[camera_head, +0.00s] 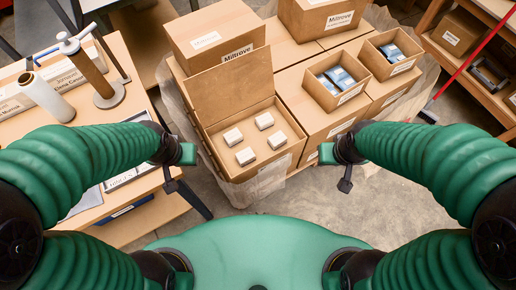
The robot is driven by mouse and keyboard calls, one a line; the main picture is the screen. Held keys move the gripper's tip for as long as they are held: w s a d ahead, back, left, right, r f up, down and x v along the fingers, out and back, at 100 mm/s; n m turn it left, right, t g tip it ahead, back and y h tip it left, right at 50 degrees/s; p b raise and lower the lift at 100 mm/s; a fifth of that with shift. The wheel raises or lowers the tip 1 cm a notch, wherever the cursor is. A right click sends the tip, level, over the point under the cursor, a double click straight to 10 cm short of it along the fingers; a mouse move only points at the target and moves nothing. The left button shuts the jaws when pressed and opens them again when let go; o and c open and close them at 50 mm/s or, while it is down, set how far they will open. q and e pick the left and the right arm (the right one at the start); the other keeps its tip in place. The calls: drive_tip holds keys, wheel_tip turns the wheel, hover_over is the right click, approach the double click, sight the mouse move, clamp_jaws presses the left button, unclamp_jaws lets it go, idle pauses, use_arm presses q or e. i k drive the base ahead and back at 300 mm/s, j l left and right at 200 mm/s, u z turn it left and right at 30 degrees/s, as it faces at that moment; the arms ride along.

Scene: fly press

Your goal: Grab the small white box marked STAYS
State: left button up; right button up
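Several small white boxes sit apart from each other inside an open cardboard box (217,157) in the middle of the view. They are a back left one (233,137), a back right one (264,121), a front left one (246,156) and a front right one (277,140). I cannot read the word STAYS on any of them. My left gripper (181,168) hangs left of the open box, and my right gripper (337,168) hangs right of it. Both are apart from the white boxes. I cannot tell whether their fingers are open.
The open box's raised flap (222,90) stands at its back left. Closed cartons (215,38) marked Miltrove and open cartons of blue packs (335,80) surround it. A workbench (120,50) with rolls is at left, shelves (470,70) at right. Bare floor (385,205) shows in front.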

sight(246, 156)
drive_tip(key=i+l, duration=0.15)
drive_tip(key=l, duration=0.15)
drive_tip(key=i+l, duration=0.3)
drive_tip(key=l, duration=0.25)
drive_tip(key=u, duration=1.55)
drive_tip(key=l, duration=0.1)
